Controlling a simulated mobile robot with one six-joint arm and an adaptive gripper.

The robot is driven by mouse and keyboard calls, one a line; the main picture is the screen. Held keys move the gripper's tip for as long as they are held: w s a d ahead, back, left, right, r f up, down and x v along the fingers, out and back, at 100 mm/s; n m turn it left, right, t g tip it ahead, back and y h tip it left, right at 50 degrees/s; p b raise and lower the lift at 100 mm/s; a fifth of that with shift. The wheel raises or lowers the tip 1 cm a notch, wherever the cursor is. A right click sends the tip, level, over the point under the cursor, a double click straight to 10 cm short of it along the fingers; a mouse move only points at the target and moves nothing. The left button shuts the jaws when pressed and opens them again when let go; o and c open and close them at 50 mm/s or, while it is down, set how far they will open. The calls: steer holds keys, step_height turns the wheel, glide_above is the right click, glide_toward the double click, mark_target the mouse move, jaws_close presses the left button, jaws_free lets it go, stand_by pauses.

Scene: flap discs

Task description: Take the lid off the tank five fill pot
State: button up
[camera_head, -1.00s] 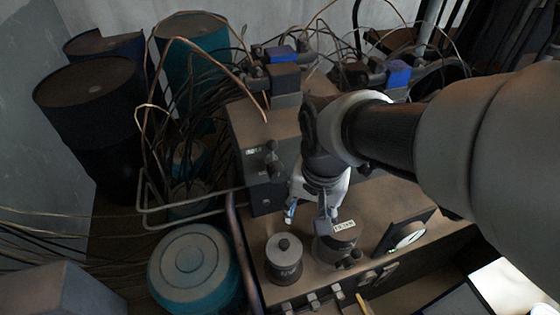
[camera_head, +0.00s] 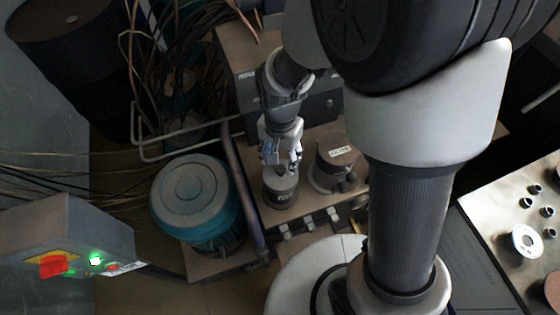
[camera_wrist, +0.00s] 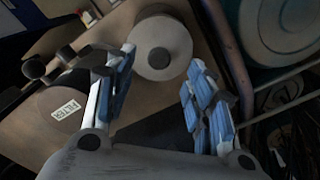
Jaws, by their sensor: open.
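The fill pot (camera_head: 281,196) is a small grey-brown round pot with a label too small to read. It stands on the bench near its left front. Its lid (camera_wrist: 147,33) is on, a flat disc with a dark round knob (camera_wrist: 158,57) in the middle. My gripper (camera_head: 282,160) is above the pot, partly covering the lid in the head view. In the wrist view my gripper (camera_wrist: 162,62) is open, its blue-padded fingers on either side of the knob and lid. Nothing is held. Whether the fingertips touch the lid cannot be told.
A pot labelled FILTER (camera_head: 331,172) stands close right of the fill pot. Several small levers (camera_head: 308,222) line the bench front. A teal drum (camera_head: 193,192) stands left, beside a pipe (camera_head: 240,190).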

mark_target(281, 168)
steer(key=shift+f+b, duration=1.3)
steer(key=shift+f, duration=1.8)
steer(key=shift+r, duration=0.1)
steer(key=shift+c, duration=0.3)
jaws_close()
steer(key=shift+r, duration=0.1)
